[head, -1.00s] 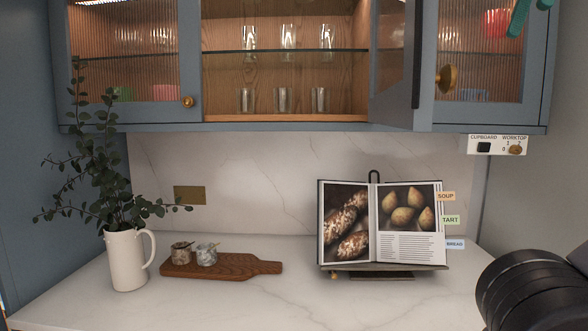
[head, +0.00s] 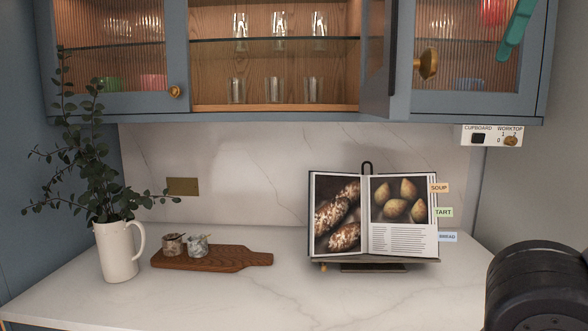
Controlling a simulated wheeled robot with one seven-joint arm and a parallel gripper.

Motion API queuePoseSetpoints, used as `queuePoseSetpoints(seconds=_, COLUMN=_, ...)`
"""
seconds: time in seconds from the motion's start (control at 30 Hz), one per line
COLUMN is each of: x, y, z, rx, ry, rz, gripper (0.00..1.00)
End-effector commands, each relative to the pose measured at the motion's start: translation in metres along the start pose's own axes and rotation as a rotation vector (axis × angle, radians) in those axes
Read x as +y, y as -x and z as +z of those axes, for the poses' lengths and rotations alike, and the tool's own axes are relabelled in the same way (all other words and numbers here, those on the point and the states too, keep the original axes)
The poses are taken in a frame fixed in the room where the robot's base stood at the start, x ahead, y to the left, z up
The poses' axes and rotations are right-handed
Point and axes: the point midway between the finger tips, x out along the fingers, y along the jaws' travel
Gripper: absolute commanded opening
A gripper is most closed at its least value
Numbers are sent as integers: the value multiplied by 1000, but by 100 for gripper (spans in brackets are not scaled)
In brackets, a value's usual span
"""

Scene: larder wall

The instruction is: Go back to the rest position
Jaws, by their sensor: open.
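My gripper (head: 515,32) shows only as a teal finger at the top right edge of the head view, in front of the right cupboard door. The rest of it is out of frame. Nothing is seen held in the visible part. A black rounded part of my arm (head: 537,290) fills the lower right corner. The wall cupboard (head: 280,116) has its middle door (head: 378,60) swung open, with a brass knob (head: 428,63) on it. Several clear glasses (head: 275,90) stand on its two levels.
On the marble worktop (head: 220,300) stand a white jug (head: 117,255) with leafy stems, a wooden board (head: 230,258) with two small pots, and an open cookbook (head: 340,215) on a stand. A switch panel (head: 492,135) is under the cupboard's right end. The front worktop is clear.

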Motion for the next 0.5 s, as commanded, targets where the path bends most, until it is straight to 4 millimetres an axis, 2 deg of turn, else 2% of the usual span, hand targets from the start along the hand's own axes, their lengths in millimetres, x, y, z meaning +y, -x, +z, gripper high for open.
queuePoseSetpoints(seconds=0.13, x=3, y=-38, z=-12, rx=31, ry=-177, rz=94, gripper=71)
queuePoseSetpoints(seconds=0.27, x=14, y=-80, z=-28, rx=102, ry=-395, rz=177, gripper=71)
queuePoseSetpoints(seconds=0.5, x=54, y=-153, z=-47, rx=309, ry=-862, rz=285, gripper=71)
